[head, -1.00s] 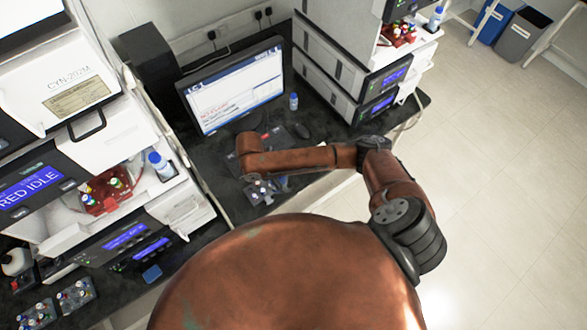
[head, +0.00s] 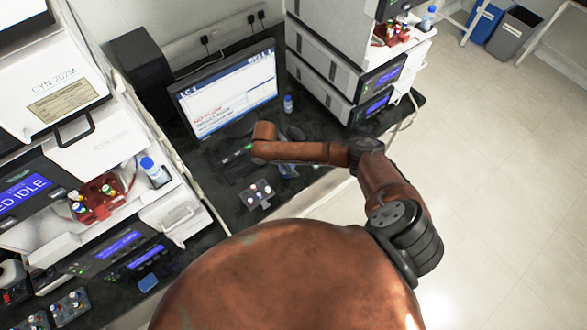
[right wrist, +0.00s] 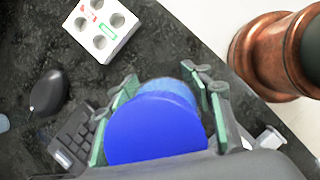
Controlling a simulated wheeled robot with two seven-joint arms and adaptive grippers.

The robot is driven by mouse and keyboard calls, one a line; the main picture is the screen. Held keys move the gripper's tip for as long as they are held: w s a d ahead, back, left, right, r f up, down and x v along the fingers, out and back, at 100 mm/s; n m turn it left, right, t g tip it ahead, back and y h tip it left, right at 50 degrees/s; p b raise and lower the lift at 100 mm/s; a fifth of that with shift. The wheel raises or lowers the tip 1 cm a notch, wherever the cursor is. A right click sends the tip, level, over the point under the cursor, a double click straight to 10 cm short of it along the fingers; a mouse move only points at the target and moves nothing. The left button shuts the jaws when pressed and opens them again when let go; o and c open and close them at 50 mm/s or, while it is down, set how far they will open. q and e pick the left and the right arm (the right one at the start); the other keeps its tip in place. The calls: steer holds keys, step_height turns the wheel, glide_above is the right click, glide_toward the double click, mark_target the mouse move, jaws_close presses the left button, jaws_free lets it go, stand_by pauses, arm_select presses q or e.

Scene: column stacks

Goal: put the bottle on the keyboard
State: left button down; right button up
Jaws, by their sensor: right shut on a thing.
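The bottle with a blue cap (right wrist: 155,130) fills the middle of the right wrist view, seen from its cap end. My right gripper (right wrist: 163,80) is shut on it, with green-padded fingers on both sides. In the head view, my right gripper (head: 287,170) is mostly hidden below my arm. I cannot tell whether the bottle touches the desk. The black keyboard (right wrist: 72,142) shows partly at the lower left of the right wrist view, beside the bottle. In the head view the keyboard (head: 236,157) lies before the monitor, partly covered by my arm. My left gripper is not in view.
A black mouse (right wrist: 48,92) lies beside the keyboard. A white holed rack (right wrist: 101,28) stands near the desk edge. A dark vial rack (head: 257,194) stands in front of the keyboard. The monitor (head: 225,90) and another blue-capped bottle (head: 288,104) stand behind.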

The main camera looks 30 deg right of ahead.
steer(key=shift+a+f, duration=0.1)
steer(key=shift+f, duration=1)
steer(key=o, duration=1.6)
steer(key=shift+s+f, duration=0.1)
steer(key=shift+f, duration=0.05)
steer(key=shift+o, duration=0.2)
steer(key=v, duration=1.2)
